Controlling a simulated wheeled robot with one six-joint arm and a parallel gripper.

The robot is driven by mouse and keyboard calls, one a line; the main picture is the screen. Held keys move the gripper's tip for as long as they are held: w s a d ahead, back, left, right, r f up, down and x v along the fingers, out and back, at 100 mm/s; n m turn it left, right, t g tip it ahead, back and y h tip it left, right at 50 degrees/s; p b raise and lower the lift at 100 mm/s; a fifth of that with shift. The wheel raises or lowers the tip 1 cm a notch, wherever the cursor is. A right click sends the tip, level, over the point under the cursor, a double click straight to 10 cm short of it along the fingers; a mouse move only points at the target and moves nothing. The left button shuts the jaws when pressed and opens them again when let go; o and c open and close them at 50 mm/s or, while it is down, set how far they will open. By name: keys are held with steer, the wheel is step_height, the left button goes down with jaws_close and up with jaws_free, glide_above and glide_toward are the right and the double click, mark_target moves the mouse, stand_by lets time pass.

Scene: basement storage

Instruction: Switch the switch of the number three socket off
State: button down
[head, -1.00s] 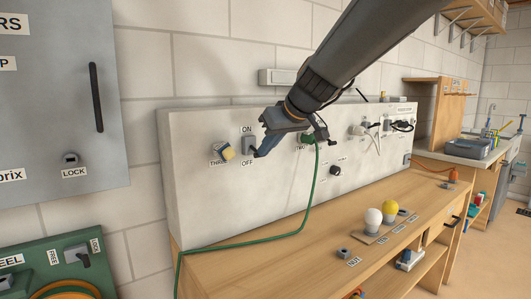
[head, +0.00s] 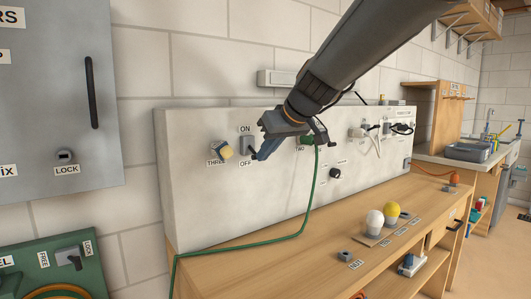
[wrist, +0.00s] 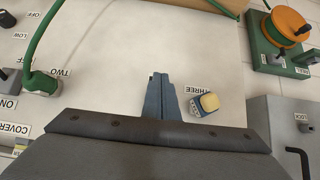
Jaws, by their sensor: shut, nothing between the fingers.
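The number three socket, with a pale yellow and grey plug-like piece (head: 222,151), sits on the white panel above its THREE label. It also shows in the wrist view (wrist: 206,103). The grey switch (head: 247,143) is just right of it, between the ON and OFF labels. A dark lever seems to point down toward OFF, but the fingers partly cover that area. My gripper (head: 259,157) is shut and empty, its blue fingertips right beside the switch's lower right side. In the wrist view my gripper (wrist: 157,76) hides the switch; contact cannot be told.
The TWO socket (head: 307,140) with a green cable (head: 314,190) is right of my gripper. The wooden bench (head: 275,250) below holds a white and a yellow bulb (head: 391,208). A grey cabinet (head: 60,90) and a green reel panel (head: 60,265) stand at left.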

steer(key=shift+s+f, duration=0.1)
steer(key=shift+f, duration=0.25)
step_height(320, 180, up, 5)
steer(key=p, duration=0.3)
steer(key=s+d+b, duration=0.2)
steer(key=s+d, duration=0.4)
steer(key=s, duration=0.3)
steer(key=shift+f, duration=0.4)
steer(key=shift+d, duration=0.1)
steer(key=s+d+f+m+g+h, duration=0.2)
steer(key=s+f+m+g, duration=0.15)
steer(key=s+f, duration=1)
steer(key=s+d+f+m+g+h, duration=0.2)
steer(key=s+d+f+g+h, duration=0.15)
steer(key=s+f, duration=0.95)
steer(key=d+r+m+p, duration=0.1)
steer(key=d+r+p, duration=0.4)
steer(key=p, duration=0.8)
steer(key=shift+w+d+r+g, duration=0.2)
steer(key=shift+w+r+g, duration=0.1)
steer(key=shift+w+g, duration=0.1)
